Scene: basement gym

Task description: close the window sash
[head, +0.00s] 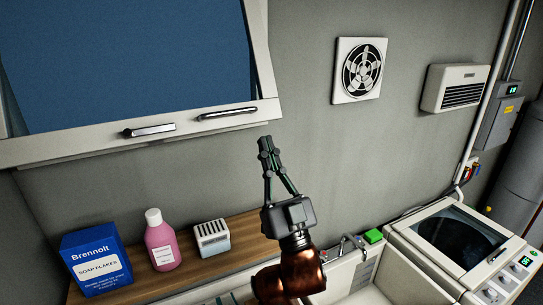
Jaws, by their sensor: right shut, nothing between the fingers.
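The window sash (190,123) is at the upper left, with a pale frame around a dark blue pane (125,60). Its lower rail carries a short latch-like handle (149,130) and a longer bar handle (228,113). A narrow dark wedge shows along the right side between sash and outer frame, so the sash looks tilted a little out of it. My right gripper (266,143) points up, just below and right of the window's lower right corner. Its fingers are together and empty, and it appears apart from the sash. My left gripper is not in view.
Below the window, a wooden shelf (130,280) holds a blue soap box (97,262), a pink bottle (161,245) and a small white vented box (211,239). A washing machine (412,245) stands lower right. A fan (361,70) and a heater (454,87) are on the wall.

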